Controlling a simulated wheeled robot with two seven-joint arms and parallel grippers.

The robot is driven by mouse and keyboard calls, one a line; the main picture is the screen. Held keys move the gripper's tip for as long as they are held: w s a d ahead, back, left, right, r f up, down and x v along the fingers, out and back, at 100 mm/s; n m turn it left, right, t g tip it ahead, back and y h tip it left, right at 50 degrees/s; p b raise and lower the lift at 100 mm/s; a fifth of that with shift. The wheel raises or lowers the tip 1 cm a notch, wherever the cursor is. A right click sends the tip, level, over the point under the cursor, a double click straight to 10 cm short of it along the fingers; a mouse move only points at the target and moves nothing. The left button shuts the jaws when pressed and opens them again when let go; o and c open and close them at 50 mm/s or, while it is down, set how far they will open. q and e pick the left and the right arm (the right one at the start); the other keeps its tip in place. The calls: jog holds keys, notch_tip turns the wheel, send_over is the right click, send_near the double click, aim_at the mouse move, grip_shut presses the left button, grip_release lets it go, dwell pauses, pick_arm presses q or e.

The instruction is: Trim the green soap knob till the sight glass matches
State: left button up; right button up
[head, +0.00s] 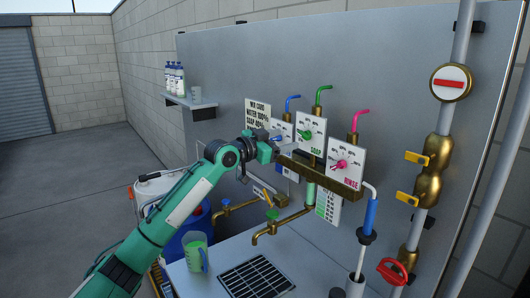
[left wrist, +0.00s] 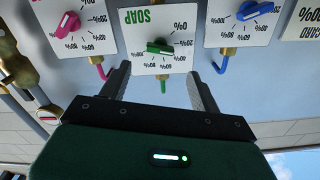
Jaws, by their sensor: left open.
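The green soap knob (head: 306,135) sits on a white dial card marked SOAP, below a green bent pipe. It also shows in the left wrist view (left wrist: 160,47), upside down; its exact setting is hard to read. My left gripper (head: 287,149) is open in front of the panel, close to the dials. In the left wrist view its fingers (left wrist: 160,82) are spread on either side of the soap card's lower part, with nothing between them. A green vertical tube (head: 310,194), apparently the sight glass, hangs below the brass manifold; its level is too small to read. My right gripper is out of view.
The pink RINSE knob (head: 340,163) and a blue knob (left wrist: 243,8) flank the soap dial. The brass manifold (head: 325,175) runs below. A mix card (head: 257,113) hangs at left. A green jug (head: 196,253) stands beside a drain grate (head: 255,280). Brass valves are at right.

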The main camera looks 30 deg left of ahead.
pick_arm(q)
jog(key=b+v, duration=0.2)
jog(key=v, duration=0.4)
jog(key=shift+s, duration=0.35)
jog(key=shift+a, duration=0.1)
